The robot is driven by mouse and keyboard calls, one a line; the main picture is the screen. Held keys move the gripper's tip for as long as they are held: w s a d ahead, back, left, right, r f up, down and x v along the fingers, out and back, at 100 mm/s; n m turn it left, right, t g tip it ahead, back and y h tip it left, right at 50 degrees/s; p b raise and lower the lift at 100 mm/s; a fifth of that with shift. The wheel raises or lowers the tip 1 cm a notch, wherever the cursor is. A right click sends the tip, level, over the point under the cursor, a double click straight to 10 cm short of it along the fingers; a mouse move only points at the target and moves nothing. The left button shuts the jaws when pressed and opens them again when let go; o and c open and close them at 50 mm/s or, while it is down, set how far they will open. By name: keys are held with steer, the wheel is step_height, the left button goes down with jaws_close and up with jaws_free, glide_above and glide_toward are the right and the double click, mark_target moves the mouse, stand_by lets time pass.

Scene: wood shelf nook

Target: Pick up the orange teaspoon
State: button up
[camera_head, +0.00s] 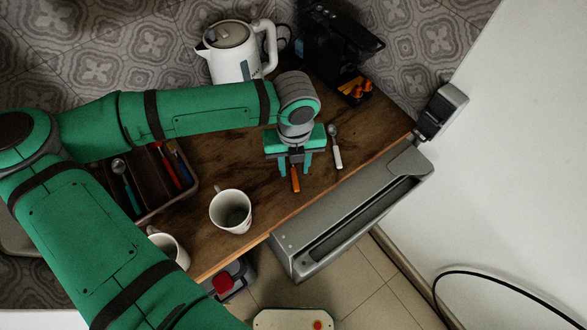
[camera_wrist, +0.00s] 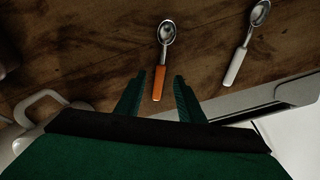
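The orange teaspoon lies on the wooden counter. In the wrist view its orange handle (camera_wrist: 159,82) points toward my gripper and its metal bowl lies farther off. In the head view only the orange handle (camera_head: 295,180) shows clearly; the rest is hidden under my gripper. My gripper (camera_head: 290,170) is above the spoon, fingers pointing down. In the wrist view my gripper (camera_wrist: 157,95) is open, with the handle's end in line with the gap between the two green fingers. I cannot tell how far the fingertips are above the counter.
A white-handled spoon (camera_head: 336,152) lies just right of my gripper. A white mug (camera_head: 231,211) stands to the left, with another mug (camera_head: 169,247) beyond. A cutlery tray (camera_head: 147,209), white kettle (camera_head: 232,62) and black coffee machine (camera_head: 327,45) surround the spot. A grey drawer front (camera_head: 300,262) borders the counter edge.

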steer(key=shift+w+f, duration=0.1)
steer(key=shift+f, duration=0.7)
steer(key=shift+c, duration=0.3)
jaws_close()
